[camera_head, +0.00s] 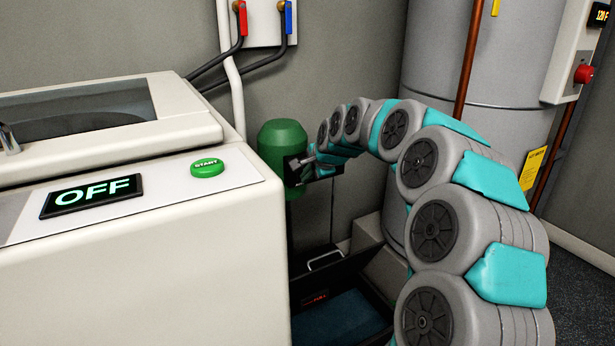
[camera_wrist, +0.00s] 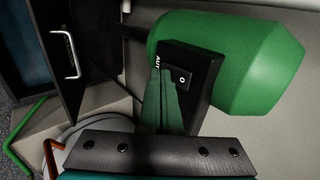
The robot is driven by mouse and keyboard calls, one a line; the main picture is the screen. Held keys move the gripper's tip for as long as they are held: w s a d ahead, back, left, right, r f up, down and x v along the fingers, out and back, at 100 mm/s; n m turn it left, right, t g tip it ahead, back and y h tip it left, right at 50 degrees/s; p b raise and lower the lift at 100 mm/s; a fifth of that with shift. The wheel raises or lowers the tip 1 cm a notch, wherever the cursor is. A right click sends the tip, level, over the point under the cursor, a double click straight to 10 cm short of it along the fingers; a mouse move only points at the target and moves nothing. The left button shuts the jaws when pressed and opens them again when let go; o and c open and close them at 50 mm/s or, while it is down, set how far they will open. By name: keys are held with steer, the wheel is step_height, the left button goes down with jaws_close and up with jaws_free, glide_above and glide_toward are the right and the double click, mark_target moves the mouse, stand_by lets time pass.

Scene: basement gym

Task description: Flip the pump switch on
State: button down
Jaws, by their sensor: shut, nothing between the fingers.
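The green pump (camera_head: 283,138) stands behind the right side of the washing machine. It also fills the upper right of the wrist view (camera_wrist: 255,65). A black switch box (camera_wrist: 208,68) is fixed to the pump, with a label partly readable as "AUT". A small dark switch (camera_wrist: 182,79) with a white "0" mark sits on the box. My gripper (camera_wrist: 163,76) is shut and empty, its fingertips right beside the switch; I cannot tell whether they touch it. In the head view my gripper (camera_head: 303,165) is in front of the pump and hides part of the box.
The white washing machine (camera_head: 150,285) stands left, with an OFF display (camera_head: 92,195) and green START button (camera_head: 207,168). An open black case (camera_head: 325,270) with a metal handle is below my gripper. A grey tank (camera_head: 470,60) stands right. Red and blue valves are above.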

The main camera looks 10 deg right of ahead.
steer(key=shift+w+t, duration=0.1)
steer(key=shift+t, duration=0.2)
steer(key=shift+r, duration=0.1)
steer(key=shift+r, duration=0.7)
